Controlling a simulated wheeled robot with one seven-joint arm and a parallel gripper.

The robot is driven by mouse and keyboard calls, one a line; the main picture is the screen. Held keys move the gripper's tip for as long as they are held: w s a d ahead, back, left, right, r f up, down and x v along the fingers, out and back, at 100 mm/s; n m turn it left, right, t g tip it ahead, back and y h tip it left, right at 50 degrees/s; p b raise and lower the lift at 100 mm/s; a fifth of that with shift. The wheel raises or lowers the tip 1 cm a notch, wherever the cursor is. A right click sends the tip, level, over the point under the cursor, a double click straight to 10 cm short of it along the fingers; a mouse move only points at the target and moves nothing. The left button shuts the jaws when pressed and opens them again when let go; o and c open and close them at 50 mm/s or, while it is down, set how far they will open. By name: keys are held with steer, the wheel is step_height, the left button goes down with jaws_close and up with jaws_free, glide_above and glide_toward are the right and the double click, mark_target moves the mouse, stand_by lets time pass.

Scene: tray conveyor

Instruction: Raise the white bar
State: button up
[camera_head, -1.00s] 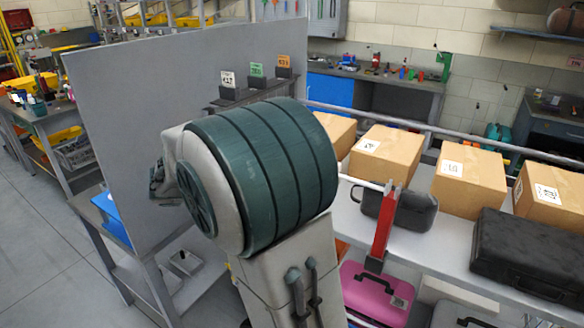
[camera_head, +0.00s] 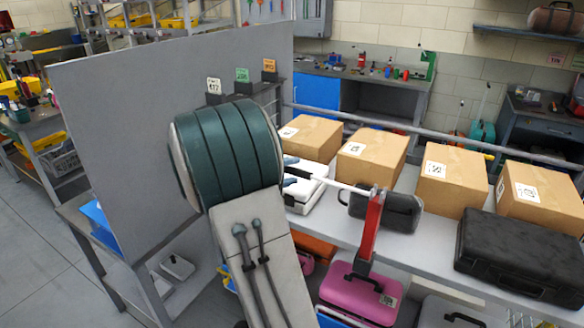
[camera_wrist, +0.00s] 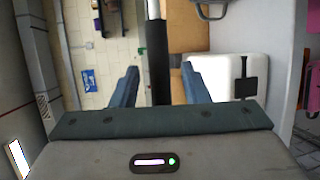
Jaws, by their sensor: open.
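The white bar (camera_head: 335,183) runs roughly level from the red post (camera_head: 373,225) leftward to my gripper (camera_head: 294,171). In the wrist view its white part (camera_wrist: 153,9) is at the top, and a black section (camera_wrist: 158,60) continues down between my two blue fingers. My gripper (camera_wrist: 160,75) is open, with one finger on each side of the black section. Gaps show on both sides, so the fingers look apart from it. Part of my gripper is hidden behind my arm in the head view.
Cardboard boxes (camera_head: 372,155) line the conveyor behind the bar. A dark grey case (camera_head: 402,212) lies by the red post, and a black case (camera_head: 520,250) lies farther right. A white case (camera_head: 303,192) is beside my gripper. A grey panel (camera_head: 120,140) stands left of my arm.

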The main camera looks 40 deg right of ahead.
steer(key=shift+d+f, duration=0.15)
steer(key=shift+d, duration=0.4)
jaws_close()
